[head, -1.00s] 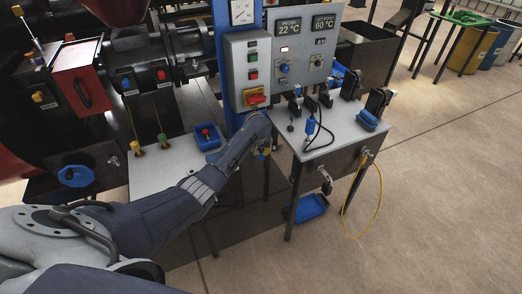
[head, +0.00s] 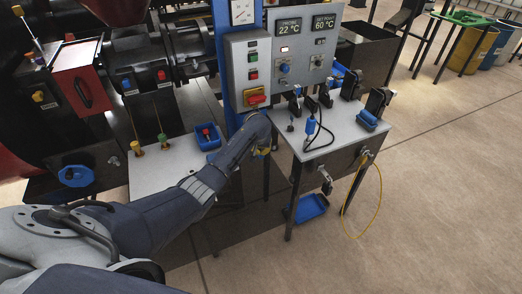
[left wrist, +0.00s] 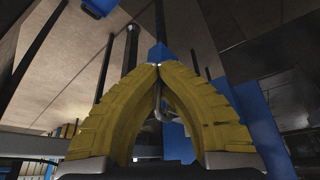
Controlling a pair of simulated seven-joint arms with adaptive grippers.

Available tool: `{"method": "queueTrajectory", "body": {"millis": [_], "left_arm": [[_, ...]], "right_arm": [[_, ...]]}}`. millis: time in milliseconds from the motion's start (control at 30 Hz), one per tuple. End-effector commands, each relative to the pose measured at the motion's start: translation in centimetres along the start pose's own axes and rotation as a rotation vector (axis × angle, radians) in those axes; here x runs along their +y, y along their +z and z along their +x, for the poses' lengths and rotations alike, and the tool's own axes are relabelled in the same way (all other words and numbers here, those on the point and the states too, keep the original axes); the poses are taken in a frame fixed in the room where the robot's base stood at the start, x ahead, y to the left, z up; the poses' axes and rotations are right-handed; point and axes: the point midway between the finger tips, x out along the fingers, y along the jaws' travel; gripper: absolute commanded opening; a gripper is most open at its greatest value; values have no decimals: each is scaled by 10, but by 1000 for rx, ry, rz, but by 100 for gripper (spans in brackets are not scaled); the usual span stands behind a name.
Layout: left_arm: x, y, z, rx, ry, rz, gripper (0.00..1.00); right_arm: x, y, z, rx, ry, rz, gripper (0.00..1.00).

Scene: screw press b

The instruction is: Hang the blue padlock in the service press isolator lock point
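The isolator, a red handle on a yellow plate (head: 256,98), sits low on the grey control box (head: 248,65). My left gripper (head: 263,152) is just below that box, mostly hidden behind my own arm in the head view. In the left wrist view, its yellow fingers (left wrist: 158,66) meet at the tips on the blue padlock (left wrist: 158,52). The padlock's body shows beyond the tips, and a thin grey metal piece, which looks like its shackle, shows between the fingers. The padlock and the lock point cannot be made out in the head view. My right gripper is not in view.
A grey side table (head: 335,130) with black and blue devices stands right of my left gripper. A small blue tray (head: 208,138) sits on the bench to the left. A blue bin (head: 311,208) and a yellow cable (head: 379,200) are below the table. A blue post carries the box.

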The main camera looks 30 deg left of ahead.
Motion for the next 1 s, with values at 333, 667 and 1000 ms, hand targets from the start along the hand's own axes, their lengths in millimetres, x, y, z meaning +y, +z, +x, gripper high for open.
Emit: {"method": "queueTrajectory", "body": {"millis": [333,667,1000], "left_arm": [[0,-2,-1,3,0,0,31],[0,0,-3,0,1,0,31],[2,-1,-45,3,4,1,31]], "right_arm": [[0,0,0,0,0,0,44],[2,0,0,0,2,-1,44],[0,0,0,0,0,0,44]]}}
